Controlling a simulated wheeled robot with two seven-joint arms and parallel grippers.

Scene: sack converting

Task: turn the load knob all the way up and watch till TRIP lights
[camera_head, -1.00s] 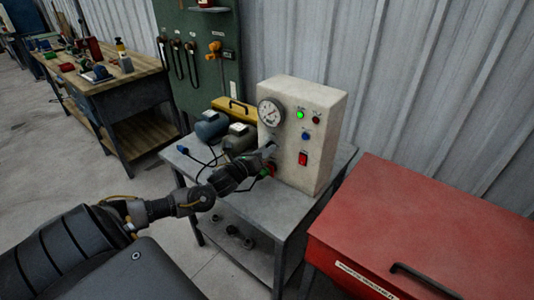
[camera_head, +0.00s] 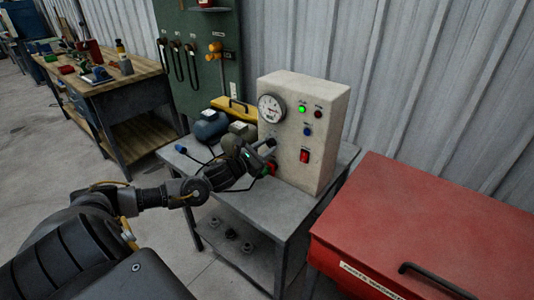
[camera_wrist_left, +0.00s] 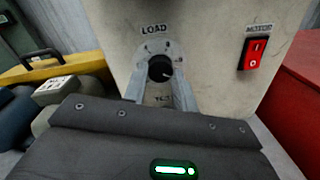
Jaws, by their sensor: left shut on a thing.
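The cream test box (camera_head: 325,150) stands on a grey table. In the left wrist view a black load knob (camera_wrist_left: 160,68) sits under the word LOAD on its front face. My left gripper (camera_wrist_left: 160,76) is shut on this knob, one finger on each side; in the head view the gripper (camera_head: 267,150) largely hides it. A green lamp (camera_head: 302,109) is lit at the top of the face. A dark red lamp (camera_head: 318,114) beside it looks unlit; its label is too small to read. A round dial gauge (camera_head: 271,108) is at the upper left. My right gripper is not in view.
A red switch (camera_head: 304,156) and a blue button (camera_head: 307,132) are on the same face. Motor-like units and a yellow case (camera_head: 234,108) stand left of the box on the grey table (camera_head: 290,205). A red cabinet (camera_head: 430,220) is close on the right.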

